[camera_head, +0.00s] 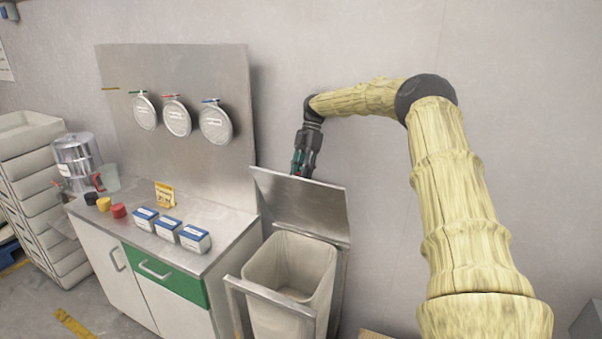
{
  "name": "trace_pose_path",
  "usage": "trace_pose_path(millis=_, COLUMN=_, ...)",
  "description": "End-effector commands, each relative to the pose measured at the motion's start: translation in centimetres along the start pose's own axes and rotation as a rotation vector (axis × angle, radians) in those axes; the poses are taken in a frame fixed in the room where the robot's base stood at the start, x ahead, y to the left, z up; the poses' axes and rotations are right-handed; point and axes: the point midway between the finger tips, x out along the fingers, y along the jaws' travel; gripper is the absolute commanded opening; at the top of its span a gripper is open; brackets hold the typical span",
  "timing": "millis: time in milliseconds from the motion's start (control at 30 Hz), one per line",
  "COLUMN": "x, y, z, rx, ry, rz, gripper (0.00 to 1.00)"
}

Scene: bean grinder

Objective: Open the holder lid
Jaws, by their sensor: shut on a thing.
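The holder lid (318,207) is a flat grey metal plate. It stands raised and tilted back at the rear of the waste bin holder (281,294). The holder is a metal frame around a pale bin (262,268), whose open top shows in front of the lid. My gripper (300,172) points down at the lid's top edge, left of its middle, and is shut on the lid there. The fingertips are partly hidden by the lid.
A steel-topped cabinet (212,233) stands left of the holder, with several blue-and-white boxes (169,229) and small coloured caps on it. Round lids (215,124) hang on the metal back panel. A grey wall (370,190) is close behind the holder.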

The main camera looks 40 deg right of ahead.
Motion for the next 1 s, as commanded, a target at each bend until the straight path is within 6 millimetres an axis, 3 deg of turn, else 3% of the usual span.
trace_pose_path(millis=33, x=0.5, y=-0.1, z=0.5, rx=0.005, ry=-0.003, rz=-0.003, gripper=0.33)
trace_pose_path(millis=133, x=0.4, y=-0.1, z=0.4, rx=0.005, ry=-0.002, rz=-0.003, gripper=0.50)
trace_pose_path(millis=533, x=-0.3, y=-0.2, z=-0.2, rx=0.004, ry=-0.002, rz=0.000, gripper=0.50)
trace_pose_path(millis=1000, x=-6.6, y=-1.5, z=-2.9, rx=0.003, ry=0.003, rz=0.000, gripper=0.50)
